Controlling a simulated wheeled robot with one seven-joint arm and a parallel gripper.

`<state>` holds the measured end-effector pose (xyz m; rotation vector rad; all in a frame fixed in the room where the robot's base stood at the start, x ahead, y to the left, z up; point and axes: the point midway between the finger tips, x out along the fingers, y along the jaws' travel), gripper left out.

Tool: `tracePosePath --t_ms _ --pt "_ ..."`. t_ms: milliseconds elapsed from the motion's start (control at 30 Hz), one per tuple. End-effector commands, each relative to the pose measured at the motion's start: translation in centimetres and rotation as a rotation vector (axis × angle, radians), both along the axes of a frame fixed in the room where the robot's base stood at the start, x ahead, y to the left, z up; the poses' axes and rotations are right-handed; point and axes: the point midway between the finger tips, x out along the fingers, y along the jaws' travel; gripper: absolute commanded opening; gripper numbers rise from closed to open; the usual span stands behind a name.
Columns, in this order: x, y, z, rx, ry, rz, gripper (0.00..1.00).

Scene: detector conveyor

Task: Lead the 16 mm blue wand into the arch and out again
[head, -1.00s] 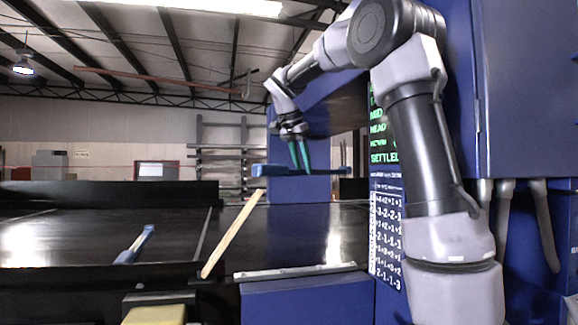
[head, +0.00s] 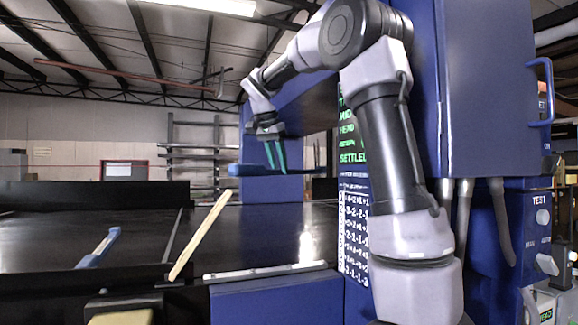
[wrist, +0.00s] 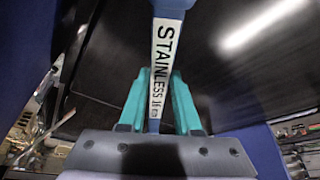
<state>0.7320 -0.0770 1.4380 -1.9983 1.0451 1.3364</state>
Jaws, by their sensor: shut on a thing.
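My gripper (head: 276,168) is shut on a blue wand (head: 245,170), held roughly level above the dark belt. In the wrist view the teal fingers clasp the wand (wrist: 170,8), whose white label reads "STAINLESS 16 mm". In the head view the wand's left end sticks out past the left edge of the blue arch (head: 285,190). Its right part passes behind the fingers, in front of the arch opening as seen from here. I cannot tell how deep in the arch it is.
A second blue wand (head: 100,248) lies on the dark belt (head: 135,225) at the left. A pale wooden stick (head: 200,235) leans at the belt's near edge. A green display (head: 350,140) reading "SETTLED" and a number chart (head: 355,230) are on the near pillar.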

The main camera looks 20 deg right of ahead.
Motion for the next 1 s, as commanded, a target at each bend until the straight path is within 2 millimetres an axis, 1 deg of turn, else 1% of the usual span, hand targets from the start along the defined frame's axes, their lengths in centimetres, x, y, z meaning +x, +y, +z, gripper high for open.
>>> tracePosePath --t_ms 100,1000 --pt "0.1 1.8 0.1 -0.001 -0.002 0.003 0.0" --pt "0.1 14.4 0.0 0.0 -0.002 0.002 0.0"
